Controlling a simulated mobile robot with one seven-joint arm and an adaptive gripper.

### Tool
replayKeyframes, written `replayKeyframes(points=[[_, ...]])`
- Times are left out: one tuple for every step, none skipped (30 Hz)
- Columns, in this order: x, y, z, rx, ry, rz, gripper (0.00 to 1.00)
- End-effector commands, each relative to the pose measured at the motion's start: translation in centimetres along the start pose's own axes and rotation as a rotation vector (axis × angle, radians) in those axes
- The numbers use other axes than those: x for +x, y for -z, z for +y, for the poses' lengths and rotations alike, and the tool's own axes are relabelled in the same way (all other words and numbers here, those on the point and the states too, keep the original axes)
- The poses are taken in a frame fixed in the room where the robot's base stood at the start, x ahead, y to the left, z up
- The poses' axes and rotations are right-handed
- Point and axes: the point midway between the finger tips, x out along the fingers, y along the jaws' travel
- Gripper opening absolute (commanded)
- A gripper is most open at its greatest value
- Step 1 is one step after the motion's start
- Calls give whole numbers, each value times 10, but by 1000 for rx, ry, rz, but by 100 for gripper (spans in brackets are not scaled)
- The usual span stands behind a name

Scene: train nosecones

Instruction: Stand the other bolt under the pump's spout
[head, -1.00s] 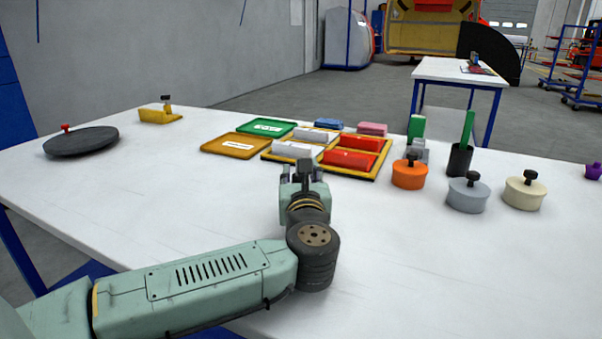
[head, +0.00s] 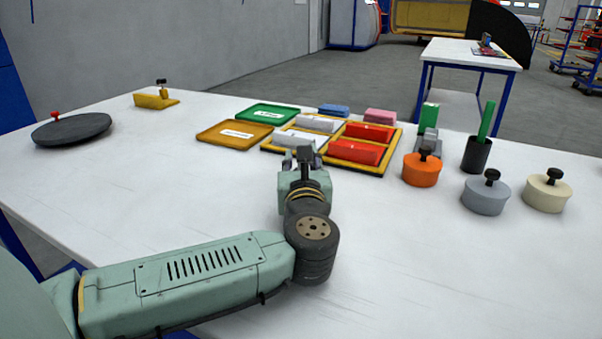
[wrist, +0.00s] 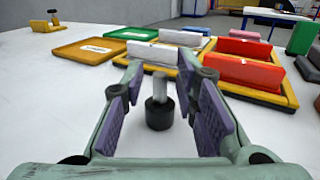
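A small bolt-like piece with a black round base (wrist: 159,114) and a pale grey upright shank (wrist: 160,86) stands on the white table in the wrist view. It is between my gripper's (wrist: 162,110) two purple-padded fingers, with a gap on each side. My gripper (head: 304,154) is open in front of the parts tray in the head view, where I cannot make out the bolt clearly. A yellow piece with a dark upright top (head: 156,98) stands at the table's back left; I cannot tell whether it is the pump.
A yellow-edged tray (head: 376,170) holds red and white blocks just beyond my gripper. Orange (head: 232,142) and green (head: 262,116) flat trays lie behind. Orange (head: 421,171), grey (head: 484,198) and cream (head: 545,195) knobbed pots stand right. A dark disc (head: 70,132) lies left. Front-left table is clear.

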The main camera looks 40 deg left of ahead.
Motion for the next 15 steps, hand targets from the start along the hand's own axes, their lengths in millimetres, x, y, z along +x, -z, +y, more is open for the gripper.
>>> replayKeyframes(points=[[0,0,0,0,0,0,22],[0,0,0,0,0,0,20],[0,0,0,0,0,0,17],[0,0,0,0,0,0,15],[0,0,0,0,0,0,13],[0,0,0,0,0,0,10],[0,0,0,0,0,0,8],[0,0,0,0,0,0,6],[0,0,0,0,0,0,4],[0,0,0,0,0,0,2],[0,0,0,0,0,0,0],[0,0,0,0,0,0,0],[0,0,0,0,0,0,0],[0,0,0,0,0,0,0],[0,0,0,0,0,0,0]])
